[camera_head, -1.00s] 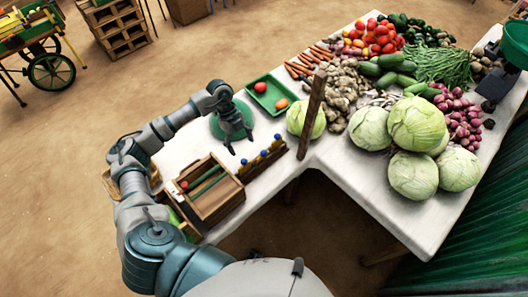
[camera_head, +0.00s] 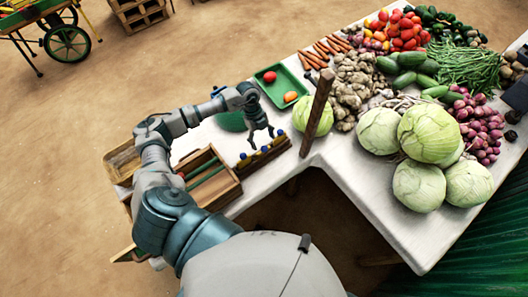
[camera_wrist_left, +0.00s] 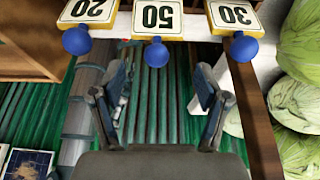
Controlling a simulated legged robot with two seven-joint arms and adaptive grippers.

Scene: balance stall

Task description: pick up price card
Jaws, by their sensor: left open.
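Price cards stand in a row in a wooden holder (camera_head: 262,160) at the table's near edge. The left wrist view shows a "20" card (camera_wrist_left: 89,11), a "50" card (camera_wrist_left: 157,17) and a "30" card (camera_wrist_left: 232,15), each yellow-edged with a blue knob. The blue knob of the "50" card (camera_wrist_left: 156,53) is roughly centred ahead of my fingers. My left gripper (camera_head: 262,137) hangs just above and behind the holder in the head view. Its fingers are spread and empty in the left wrist view (camera_wrist_left: 160,85), apart from the knobs. My right gripper is not seen.
A wooden box with compartments (camera_head: 232,188) stands left of the holder. A wooden post (camera_head: 317,110) rises close on its right, beside a cabbage (camera_head: 304,118). A green tray (camera_head: 268,92) lies behind. More cabbages (camera_head: 428,132) and vegetables fill the right side.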

